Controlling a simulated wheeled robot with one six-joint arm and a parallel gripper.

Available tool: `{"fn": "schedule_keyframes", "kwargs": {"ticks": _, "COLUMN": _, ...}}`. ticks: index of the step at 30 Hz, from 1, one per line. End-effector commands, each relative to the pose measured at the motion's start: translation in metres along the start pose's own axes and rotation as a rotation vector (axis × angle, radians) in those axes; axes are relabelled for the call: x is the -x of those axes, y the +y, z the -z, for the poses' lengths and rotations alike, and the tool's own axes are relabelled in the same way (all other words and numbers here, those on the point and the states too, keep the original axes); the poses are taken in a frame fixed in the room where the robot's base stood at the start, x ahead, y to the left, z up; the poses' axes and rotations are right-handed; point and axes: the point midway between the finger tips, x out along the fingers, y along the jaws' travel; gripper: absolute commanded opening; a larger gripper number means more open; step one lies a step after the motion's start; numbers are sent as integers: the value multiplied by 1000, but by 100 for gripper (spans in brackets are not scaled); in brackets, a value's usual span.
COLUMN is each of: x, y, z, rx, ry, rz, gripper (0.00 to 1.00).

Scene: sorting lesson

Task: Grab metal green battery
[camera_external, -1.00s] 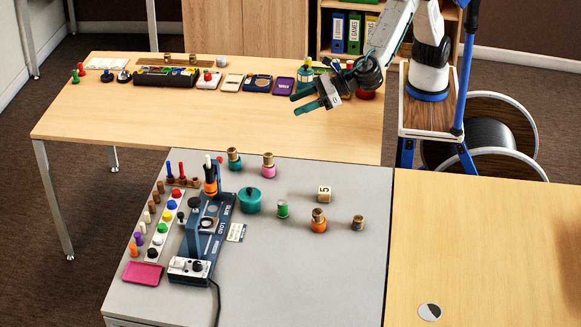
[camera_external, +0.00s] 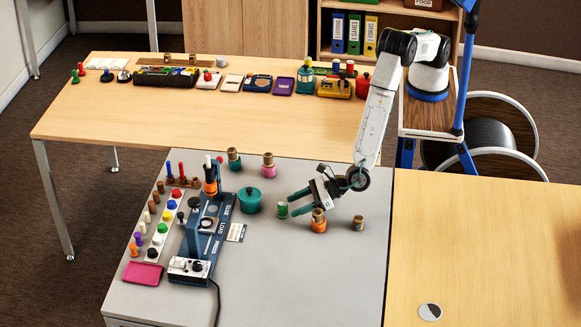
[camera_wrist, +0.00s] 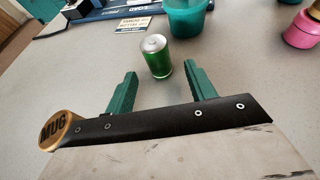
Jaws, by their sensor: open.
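The green metal battery (camera_external: 282,210) stands upright on the grey table, a small green cylinder with a silver top. In the wrist view the battery (camera_wrist: 156,57) is just beyond the two green fingertips, roughly centred between them. My gripper (camera_external: 294,203) is low over the table, to the right of the battery, with its fingers pointing at it. In the wrist view my gripper (camera_wrist: 159,74) is open, with nothing held between the fingers.
An orange weight (camera_external: 319,226) stands close beside my gripper. A teal pot (camera_external: 250,205) is left of the battery, and it shows beyond it in the wrist view (camera_wrist: 187,20). A blue device (camera_external: 212,225) stands further left. The table's front right is clear.

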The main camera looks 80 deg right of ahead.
Motion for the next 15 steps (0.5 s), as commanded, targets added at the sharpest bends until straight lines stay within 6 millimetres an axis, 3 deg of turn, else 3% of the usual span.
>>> {"fn": "schedule_keyframes", "kwargs": {"ticks": 15, "x": -66, "y": 0, "z": -8, "rx": 0, "ry": 1, "rz": 2, "gripper": 55}}
